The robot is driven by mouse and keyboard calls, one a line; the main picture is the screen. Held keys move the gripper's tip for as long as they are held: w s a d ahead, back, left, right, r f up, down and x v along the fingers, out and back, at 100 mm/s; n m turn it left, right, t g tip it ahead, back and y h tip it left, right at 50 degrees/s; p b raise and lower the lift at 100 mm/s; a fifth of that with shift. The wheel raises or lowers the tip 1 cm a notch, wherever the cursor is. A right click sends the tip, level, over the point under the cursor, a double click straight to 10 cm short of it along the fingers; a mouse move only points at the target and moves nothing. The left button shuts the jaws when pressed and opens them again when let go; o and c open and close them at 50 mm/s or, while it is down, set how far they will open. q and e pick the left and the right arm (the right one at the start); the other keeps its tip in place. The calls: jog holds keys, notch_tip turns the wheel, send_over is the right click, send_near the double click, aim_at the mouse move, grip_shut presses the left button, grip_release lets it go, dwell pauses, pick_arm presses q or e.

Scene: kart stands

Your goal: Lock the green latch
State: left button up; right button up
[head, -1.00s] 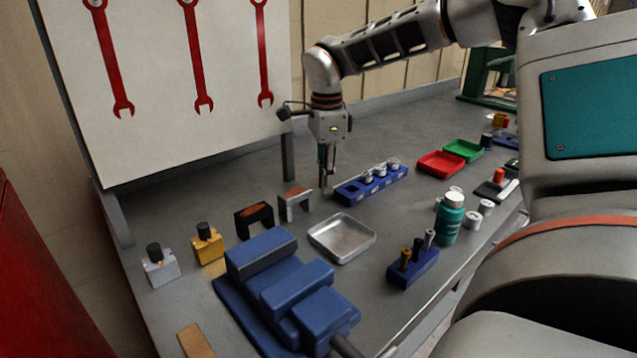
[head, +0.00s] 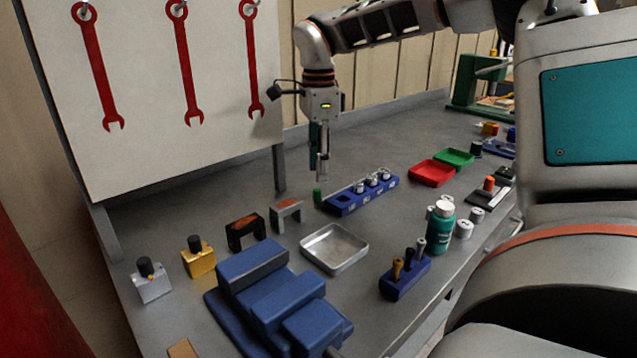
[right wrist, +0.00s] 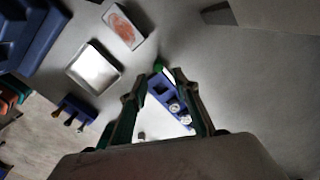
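A small green upright piece (head: 317,197), which looks like the green latch, stands at the near-left end of a blue rack (head: 345,209). In the right wrist view a bit of green (right wrist: 158,63) shows at the end of the rack. Whether it is locked is too small to tell. My right gripper (head: 319,178) points down, above and slightly behind the green piece, apart from it. My left gripper is not in view.
The rack holds several silver cylinders. A metal tray (head: 334,249), grey block (head: 286,212), dark block (head: 246,230) and blue vise (head: 275,295) stand nearer. Red (head: 432,174) and green trays (head: 455,158) and a teal bottle (head: 440,231) stand to the right. A tool board (head: 170,90) rises behind.

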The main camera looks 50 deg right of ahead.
jog(key=shift+r, duration=2.8)
